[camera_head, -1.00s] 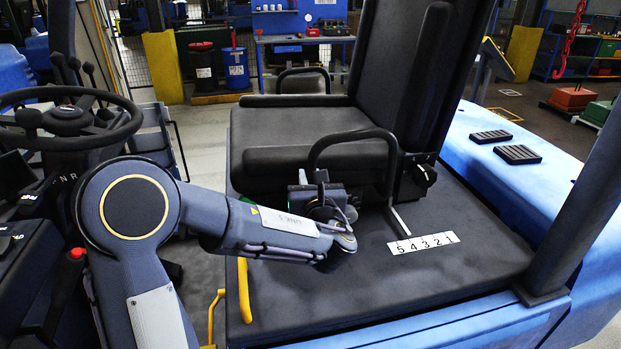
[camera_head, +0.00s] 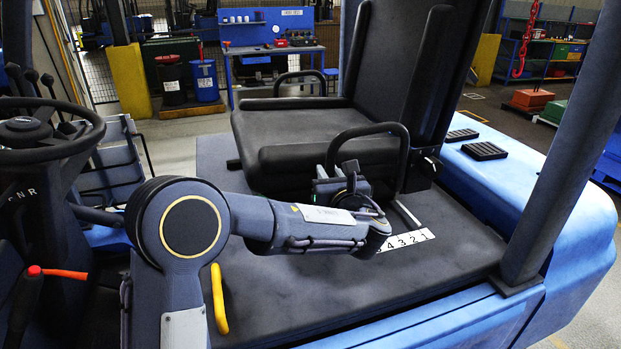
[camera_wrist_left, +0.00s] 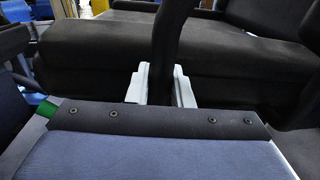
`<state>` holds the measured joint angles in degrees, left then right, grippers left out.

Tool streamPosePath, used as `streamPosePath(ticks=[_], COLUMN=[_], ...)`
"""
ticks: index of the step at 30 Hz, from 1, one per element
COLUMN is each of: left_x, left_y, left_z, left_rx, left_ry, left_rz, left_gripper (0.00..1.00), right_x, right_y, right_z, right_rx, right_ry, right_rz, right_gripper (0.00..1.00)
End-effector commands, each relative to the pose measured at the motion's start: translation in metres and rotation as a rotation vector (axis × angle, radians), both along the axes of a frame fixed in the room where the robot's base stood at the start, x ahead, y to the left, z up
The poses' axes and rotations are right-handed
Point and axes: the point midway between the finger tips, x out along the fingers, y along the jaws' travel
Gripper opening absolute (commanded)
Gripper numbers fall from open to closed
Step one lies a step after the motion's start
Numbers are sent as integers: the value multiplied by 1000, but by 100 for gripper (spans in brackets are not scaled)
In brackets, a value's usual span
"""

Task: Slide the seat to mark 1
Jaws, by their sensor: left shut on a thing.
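The black seat (camera_head: 300,135) stands on the dark deck (camera_head: 300,290) of a blue vehicle. Its near armrest loop (camera_head: 370,130) faces me. My left gripper (camera_head: 336,186) is shut on the front post of this loop. In the left wrist view the two pale fingers (camera_wrist_left: 160,90) stand on either side of the dark post (camera_wrist_left: 164,45). A white pointer (camera_head: 408,215) reaches from the seat's side towards the number strip (camera_head: 418,238). Its tip lies near the 2 and 1; I cannot tell exactly which. My wrist hides the strip's 5 end. My right gripper is out of view.
A steering wheel (camera_head: 45,150) is at left. A yellow handle (camera_head: 219,300) rises from the deck near my forearm. The deck right of the strip is clear.

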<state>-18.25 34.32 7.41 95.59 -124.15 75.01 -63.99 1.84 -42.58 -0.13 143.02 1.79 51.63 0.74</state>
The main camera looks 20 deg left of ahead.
Motion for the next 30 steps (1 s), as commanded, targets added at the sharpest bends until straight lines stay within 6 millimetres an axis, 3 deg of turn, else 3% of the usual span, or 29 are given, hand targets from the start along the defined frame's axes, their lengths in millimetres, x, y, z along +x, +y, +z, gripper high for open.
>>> streamPosePath(ticks=[7,8,12,22,30], left_x=[0,0,0,-5,-40], left_y=[-5,-5,-4,-5,-30], left_z=[-3,-3,-3,-2,-4], left_rx=[-7,-7,-6,-5,-5], left_ry=[7,7,7,3,2], left_rz=[-13,-13,-10,-6,-11], left_gripper=[0,24,40,40,40], right_x=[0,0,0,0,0], right_y=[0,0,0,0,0], right_z=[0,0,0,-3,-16], right_rx=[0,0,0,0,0], right_ry=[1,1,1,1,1], right_rz=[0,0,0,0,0], right_gripper=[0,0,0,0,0])
